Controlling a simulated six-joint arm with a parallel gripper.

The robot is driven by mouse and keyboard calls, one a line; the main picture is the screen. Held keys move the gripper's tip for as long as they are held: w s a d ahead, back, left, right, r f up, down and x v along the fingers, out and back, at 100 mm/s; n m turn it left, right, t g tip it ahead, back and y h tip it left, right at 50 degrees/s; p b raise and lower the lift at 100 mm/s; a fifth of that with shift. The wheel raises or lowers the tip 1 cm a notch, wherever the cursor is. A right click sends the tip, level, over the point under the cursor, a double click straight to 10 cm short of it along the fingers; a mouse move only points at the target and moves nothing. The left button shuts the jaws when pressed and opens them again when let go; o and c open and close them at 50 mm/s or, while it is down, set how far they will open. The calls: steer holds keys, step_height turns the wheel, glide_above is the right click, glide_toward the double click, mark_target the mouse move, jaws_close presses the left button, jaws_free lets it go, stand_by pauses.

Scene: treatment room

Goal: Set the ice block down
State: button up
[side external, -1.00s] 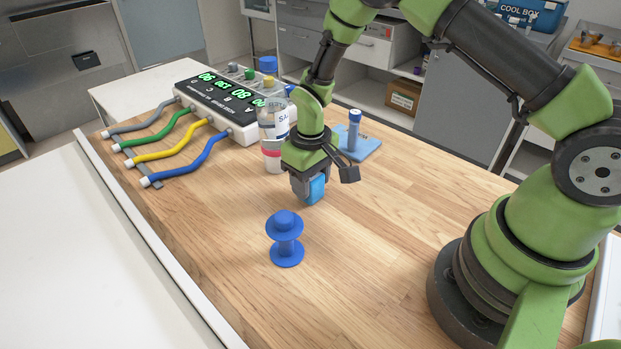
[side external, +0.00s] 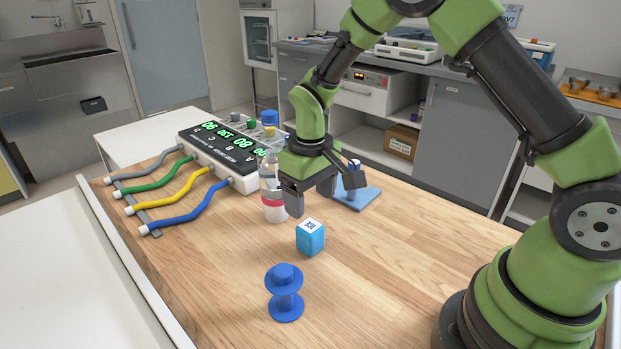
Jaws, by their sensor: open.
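The ice block (side external: 311,239), a small light-blue cube with a dark label on its white top, stands upright on the wooden table (side external: 400,265). It is behind and a little right of a blue spool-shaped piece. My gripper (side external: 311,203) is open and empty above the block, with its two dark fingers spread and clear of it. Nothing hides the block from this side.
The blue spool (side external: 285,292) stands in front of the block. A timer box (side external: 220,148) with coloured tubes is at the back left. A blue pad (side external: 356,197) lies behind right.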

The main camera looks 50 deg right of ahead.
steer(key=shift+r, duration=2)
step_height(320, 180, up, 12)
steer(key=m+t, duration=0.2)
steer(key=t, duration=0.1)
glide_above(310, 226)
steer(key=s, duration=0.6)
steer(key=s+r+m+t+y, duration=0.2)
steer(key=s+r+t, duration=0.2)
steer(key=s, duration=0.9)
steer(key=shift+s+a+r, duration=0.3)
steer(key=shift+s+r, duration=0.05)
